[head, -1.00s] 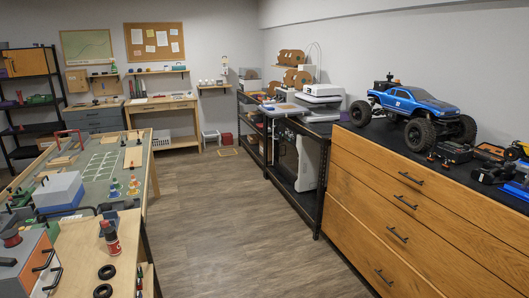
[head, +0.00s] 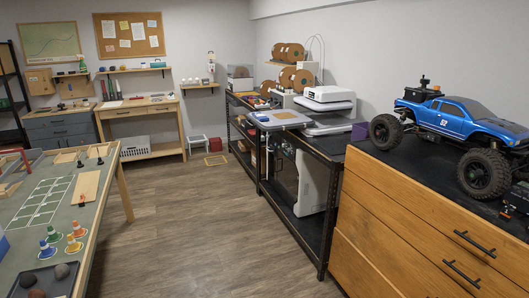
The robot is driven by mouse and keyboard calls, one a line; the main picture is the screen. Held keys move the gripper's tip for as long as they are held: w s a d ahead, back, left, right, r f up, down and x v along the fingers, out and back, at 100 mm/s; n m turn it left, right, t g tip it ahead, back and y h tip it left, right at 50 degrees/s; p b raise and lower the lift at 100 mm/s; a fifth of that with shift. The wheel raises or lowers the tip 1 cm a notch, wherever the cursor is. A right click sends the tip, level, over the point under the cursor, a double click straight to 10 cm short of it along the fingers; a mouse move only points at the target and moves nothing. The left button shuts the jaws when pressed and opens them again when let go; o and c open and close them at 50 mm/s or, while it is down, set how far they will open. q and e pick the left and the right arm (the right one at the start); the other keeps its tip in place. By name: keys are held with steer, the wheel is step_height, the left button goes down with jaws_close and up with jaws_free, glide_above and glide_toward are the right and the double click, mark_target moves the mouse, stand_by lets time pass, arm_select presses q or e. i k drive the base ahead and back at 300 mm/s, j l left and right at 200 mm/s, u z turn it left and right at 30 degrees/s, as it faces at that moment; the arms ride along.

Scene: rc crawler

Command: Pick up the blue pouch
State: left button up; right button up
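I cannot make out a blue pouch with certainty in the head view. A small blue item (head: 262,117) lies on the grey flat tray on the black bench, too small to identify. A blue shape (head: 3,245) is cut off at the left edge on the green-topped table. Neither of my grippers is in view.
A wooden drawer cabinet (head: 400,215) with a blue truck (head: 465,120) stands at right. A black bench (head: 296,143) with a printer (head: 328,97) is beyond it. The green-topped table (head: 75,215) with cones is at left. The wood floor (head: 195,235) between is clear.

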mark_target(260, 118)
steer(key=i, duration=3.6)
